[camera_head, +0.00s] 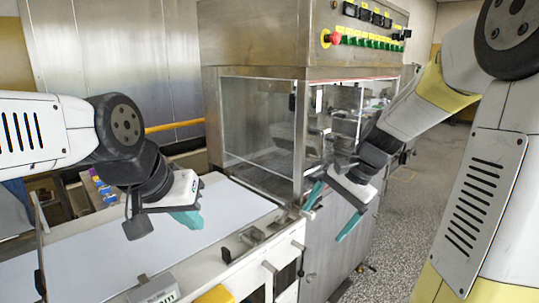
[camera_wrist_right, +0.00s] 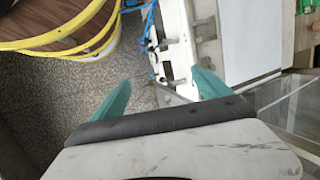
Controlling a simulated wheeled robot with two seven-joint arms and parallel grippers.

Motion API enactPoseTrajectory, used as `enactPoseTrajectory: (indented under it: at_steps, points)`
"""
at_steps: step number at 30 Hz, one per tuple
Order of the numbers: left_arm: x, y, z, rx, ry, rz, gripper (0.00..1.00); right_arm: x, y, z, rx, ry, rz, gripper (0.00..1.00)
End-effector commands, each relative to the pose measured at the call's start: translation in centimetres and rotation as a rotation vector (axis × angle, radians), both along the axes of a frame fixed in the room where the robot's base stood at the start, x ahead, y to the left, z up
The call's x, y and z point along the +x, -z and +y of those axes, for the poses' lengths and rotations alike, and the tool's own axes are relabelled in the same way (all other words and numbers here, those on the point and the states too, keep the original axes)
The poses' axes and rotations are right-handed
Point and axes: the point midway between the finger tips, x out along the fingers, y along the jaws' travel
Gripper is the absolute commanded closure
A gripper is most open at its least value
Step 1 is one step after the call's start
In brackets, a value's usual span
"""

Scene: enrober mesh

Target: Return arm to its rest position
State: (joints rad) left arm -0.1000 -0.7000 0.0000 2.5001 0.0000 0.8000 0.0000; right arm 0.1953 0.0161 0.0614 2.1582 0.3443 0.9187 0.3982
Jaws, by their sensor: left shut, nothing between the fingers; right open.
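My left gripper (camera_head: 187,219) has teal fingertips and is shut and empty above the white conveyor belt (camera_head: 225,205). My right gripper (camera_head: 332,211) is open and empty in front of the enrober's glass-sided corner. Its two teal fingers (camera_wrist_right: 160,90) stand wide apart in the right wrist view, with nothing between them. The right arm reaches in from the upper right, bent down toward the machine. The enrober (camera_head: 255,45) is a steel cabinet with clear panels. I cannot make out its mesh clearly.
A red emergency stop (camera_head: 334,38) and several green buttons are on the cabinet front. Small coloured items (camera_head: 103,189) sit beyond the belt on the left. Speckled floor (camera_head: 405,225) is open right of the machine. Yellow hoops (camera_wrist_right: 50,40) show in the right wrist view.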

Motion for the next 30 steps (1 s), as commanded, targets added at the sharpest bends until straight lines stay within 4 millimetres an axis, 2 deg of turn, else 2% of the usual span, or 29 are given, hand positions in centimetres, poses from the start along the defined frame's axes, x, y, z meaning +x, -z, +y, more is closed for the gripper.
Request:
enactPoseTrajectory:
  at_steps: [1,6,12,15,21,30]
  points:
    - [0.0,0.0,0.0,0.000,0.000,0.000,1.00,-1.4,-1.6,0.3,-0.044,-0.065,-0.071,0.13]
    - [0.0,0.0,0.0,0.000,0.000,0.000,1.00,-5.7,-5.0,0.4,-0.190,-0.280,-0.279,0.13]
    - [0.0,0.0,0.0,0.000,0.000,0.000,1.00,-10.2,-7.4,0.1,-0.348,-0.497,-0.497,0.13]
    - [0.0,0.0,0.0,0.000,0.000,0.000,1.00,-11.6,-8.0,-0.1,-0.404,-0.570,-0.572,0.13]
    - [0.0,0.0,0.0,0.000,0.000,0.000,1.00,-12.8,-8.3,-0.3,-0.456,-0.636,-0.637,0.13]
    - [0.0,0.0,0.0,0.000,0.000,0.000,1.00,-12.9,-8.3,-0.4,-0.458,-0.638,-0.639,0.13]
